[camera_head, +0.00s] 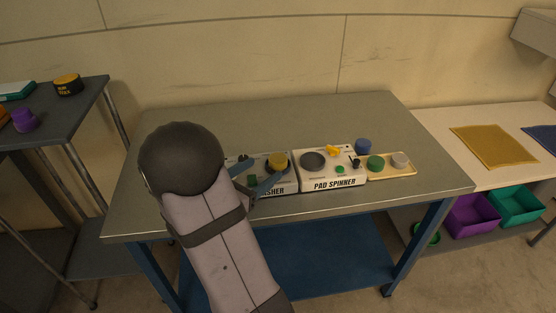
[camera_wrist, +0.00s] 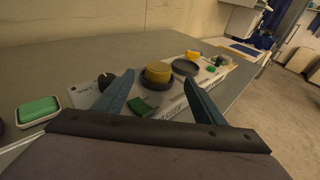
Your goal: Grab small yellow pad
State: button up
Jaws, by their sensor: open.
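A yellow round pad (camera_head: 278,160) sits on a dark round base on the washer unit, the left of two white units on the bench; in the wrist view the pad (camera_wrist: 159,72) shows between and beyond my fingers. My gripper (camera_head: 265,167) has blue fingers, spread apart with nothing between them. In the wrist view my gripper (camera_wrist: 158,79) points at the pad, with the fingertips on either side of it in the picture; I see no contact. A smaller yellow piece (camera_head: 333,151) is on the pad spinner (camera_head: 334,183). My arm hides part of the washer unit.
A green block (camera_wrist: 141,107) lies on the washer unit near my fingers. A green pad in a white dish (camera_wrist: 39,111) is at left. The bench's back (camera_head: 270,115) is clear.

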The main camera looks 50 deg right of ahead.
aim_at(276, 160)
jog(key=shift+w+d+f+p, duration=0.1)
jog(key=shift+d+f+p, duration=0.2)
jog(key=shift+d, duration=0.9)
jog(key=shift+d+f+p, duration=0.15)
jog(key=shift+d+p, duration=0.3)
jog(key=shift+d, duration=0.7)
jog(key=shift+w+d+f+p, duration=0.1)
jog(key=shift+d+f+p, duration=0.2)
jog(key=shift+d, duration=0.9)
jog(key=shift+r, duration=0.1)
jog(key=c, duration=1.1)
